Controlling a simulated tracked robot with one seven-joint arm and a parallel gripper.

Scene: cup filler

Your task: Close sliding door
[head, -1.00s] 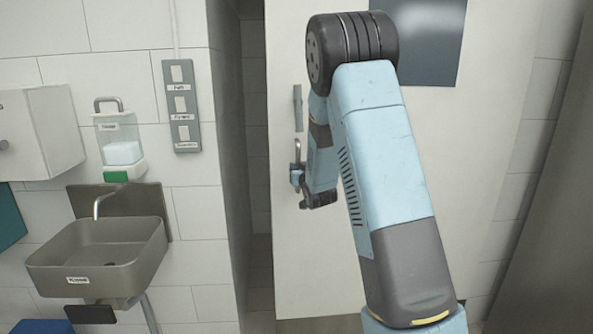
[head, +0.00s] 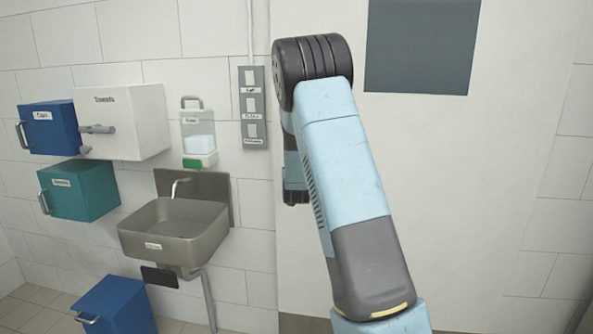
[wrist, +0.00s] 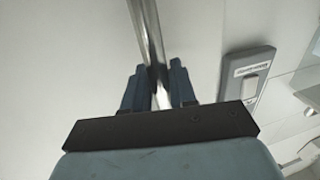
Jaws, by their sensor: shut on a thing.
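The sliding door (head: 480,180) is a pale panel with a dark grey window (head: 420,45). In the head view its left edge meets the tiled wall beside the switch panel, and no open gap shows there. In the wrist view the door surface (wrist: 60,60) fills the left side. My gripper (wrist: 158,82) is shut on the door's metal bar handle (wrist: 149,38), which runs between its two dark fingers. In the head view my arm hides the handle and the fingertips.
The switch panel (head: 252,105) is on the wall just left of the door. Further left are a soap dispenser (head: 198,135), a steel sink (head: 175,230), a white towel box (head: 122,120), blue and teal boxes (head: 78,190), and a blue bin (head: 117,305).

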